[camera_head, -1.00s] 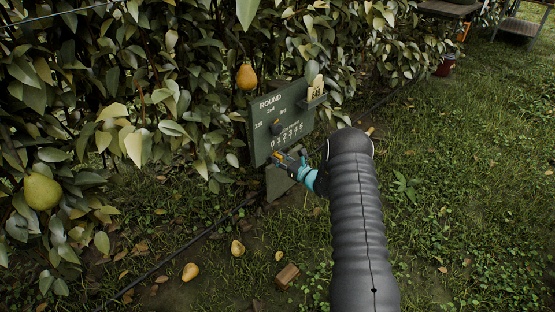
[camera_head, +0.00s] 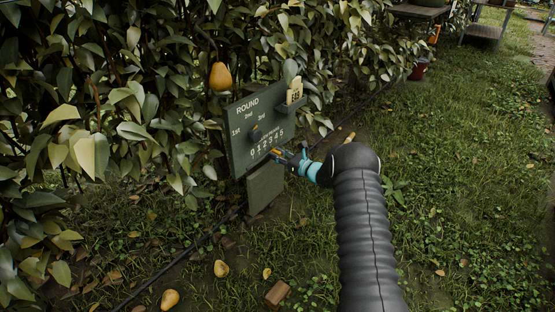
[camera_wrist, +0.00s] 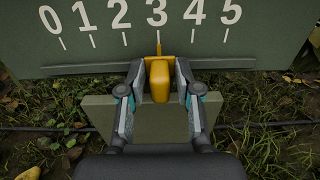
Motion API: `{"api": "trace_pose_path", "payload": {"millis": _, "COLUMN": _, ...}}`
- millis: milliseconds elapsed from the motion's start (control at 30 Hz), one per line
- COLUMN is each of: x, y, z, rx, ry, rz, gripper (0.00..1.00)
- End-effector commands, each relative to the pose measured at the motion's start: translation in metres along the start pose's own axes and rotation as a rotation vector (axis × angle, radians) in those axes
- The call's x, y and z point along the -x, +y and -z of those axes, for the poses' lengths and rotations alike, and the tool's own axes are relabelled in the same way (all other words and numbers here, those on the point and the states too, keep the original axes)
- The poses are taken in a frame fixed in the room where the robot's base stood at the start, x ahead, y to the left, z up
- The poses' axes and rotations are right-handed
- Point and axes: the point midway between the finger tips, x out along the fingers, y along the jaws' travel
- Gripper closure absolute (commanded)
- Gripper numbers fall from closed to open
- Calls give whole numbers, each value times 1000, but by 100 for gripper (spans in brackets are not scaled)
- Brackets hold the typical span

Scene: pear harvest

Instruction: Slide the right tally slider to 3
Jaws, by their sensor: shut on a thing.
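The green tally board (camera_head: 238,146) stands by the foliage, with a row of numbers 0 to 5 along its lower part. In the wrist view the board's face (camera_wrist: 265,42) shows tick marks under the numbers and a horizontal slot below them. The yellow slider (camera_wrist: 160,80) sits in this slot, its pointer in line with the tick under 3. My gripper (camera_wrist: 159,84) is shut on the slider, one finger on each side. In the head view my gripper (camera_head: 280,154) is at the board's lower edge, and the slider is too small there to read.
A dial with marks 1st, 2nd, 3rd (camera_head: 255,132) is above the numbers. A small holder with cards (camera_head: 294,92) is at the board's top right. A pear (camera_head: 220,76) hangs above the board. A grey block (camera_head: 265,187) supports it. Open grass (camera_head: 470,190) lies to the right.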

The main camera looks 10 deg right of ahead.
Motion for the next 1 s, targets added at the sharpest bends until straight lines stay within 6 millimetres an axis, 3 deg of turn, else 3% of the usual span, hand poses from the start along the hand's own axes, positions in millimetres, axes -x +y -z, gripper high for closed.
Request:
{"api": "trace_pose_path", "payload": {"millis": 167, "x": -3, "y": 2, "z": -2, "rx": 2, "ry": -1, "rz": -4, "gripper": 100}}
{"api": "trace_pose_path", "payload": {"millis": 200, "x": -3, "y": 2, "z": -2, "rx": 3, "ry": -1, "rz": -4, "gripper": 62}}
{"api": "trace_pose_path", "payload": {"millis": 233, "x": -3, "y": 2, "z": -2, "rx": 3, "ry": -1, "rz": -4, "gripper": 56}}
{"api": "trace_pose_path", "payload": {"millis": 667, "x": 9, "y": -7, "z": -1, "rx": 2, "ry": 0, "rz": 10, "gripper": 56}}
{"api": "trace_pose_path", "payload": {"millis": 767, "x": 20, "y": -8, "z": -1, "rx": 2, "ry": 0, "rz": 12, "gripper": 56}}
{"api": "trace_pose_path", "payload": {"millis": 1000, "x": 65, "y": -8, "z": -1, "rx": 1, "ry": 0, "rz": 13, "gripper": 56}}
